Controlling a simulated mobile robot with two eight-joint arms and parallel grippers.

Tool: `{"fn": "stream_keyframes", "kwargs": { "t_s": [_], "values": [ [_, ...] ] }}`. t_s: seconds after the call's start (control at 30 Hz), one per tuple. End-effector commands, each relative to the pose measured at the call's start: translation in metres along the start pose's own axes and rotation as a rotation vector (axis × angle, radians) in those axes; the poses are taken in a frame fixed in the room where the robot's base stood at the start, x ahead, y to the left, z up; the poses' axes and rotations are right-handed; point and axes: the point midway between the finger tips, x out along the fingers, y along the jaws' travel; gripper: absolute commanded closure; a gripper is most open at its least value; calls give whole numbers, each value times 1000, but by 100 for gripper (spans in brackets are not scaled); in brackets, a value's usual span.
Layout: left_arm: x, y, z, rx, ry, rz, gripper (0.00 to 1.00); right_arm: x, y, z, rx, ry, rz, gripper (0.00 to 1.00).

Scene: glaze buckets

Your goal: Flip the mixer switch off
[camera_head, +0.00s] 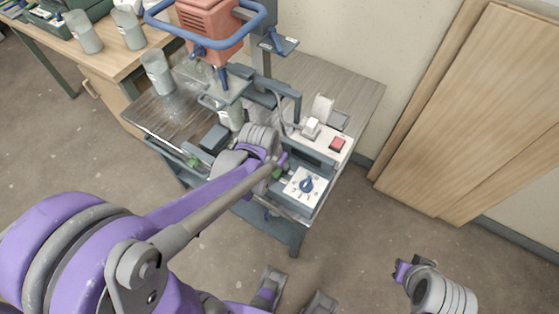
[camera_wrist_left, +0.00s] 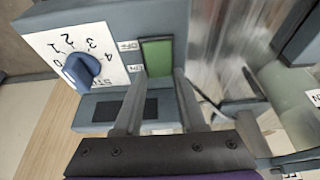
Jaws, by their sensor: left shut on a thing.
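The mixer (camera_head: 209,28) has an orange-red motor head and stands over the workbench. Its control panel has a white dial plate (camera_head: 299,191) with a blue knob; the plate also shows in the left wrist view (camera_wrist_left: 53,46). Beside the plate is a green switch (camera_wrist_left: 157,57) with ON and OFF labels.
A red button (camera_head: 338,144) and a white rocker (camera_head: 310,128) sit on a panel behind the dial. A clear container (camera_head: 158,74) stands on the bench's left side. Wooden boards (camera_head: 470,110) lean against the wall at right. The floor in front is open.

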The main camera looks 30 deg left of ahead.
Motion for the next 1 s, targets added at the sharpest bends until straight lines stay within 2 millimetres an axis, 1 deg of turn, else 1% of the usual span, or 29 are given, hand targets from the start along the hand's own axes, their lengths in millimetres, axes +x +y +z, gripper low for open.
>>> {"fn": "stream_keyframes", "kwargs": {
  "t_s": [0.13,0.17,0.3,0.33,0.57,0.67,0.77,0.87,1.0],
  "values": [
    [0,0,0,0,0,0,100,0,0,0,0,0,0,100],
    [0,0,0,0,-1,0,56,0,0,0,0,0,0,100],
    [0,0,0,0,-1,0,31,0,0,0,0,0,0,100],
    [0,0,0,0,-1,0,30,0,0,0,0,0,0,100],
    [0,0,0,0,-2,0,30,0,0,0,0,0,0,100],
    [-4,0,0,-1,-2,0,30,-1,0,-1,0,0,0,100],
    [-15,0,-1,-1,-2,0,30,-4,0,-2,0,1,0,100],
    [-33,0,0,-1,-1,0,30,-8,0,-5,0,3,0,100],
    [-62,0,-1,-2,-1,0,30,-14,0,-9,0,6,0,100]
  ]
}}
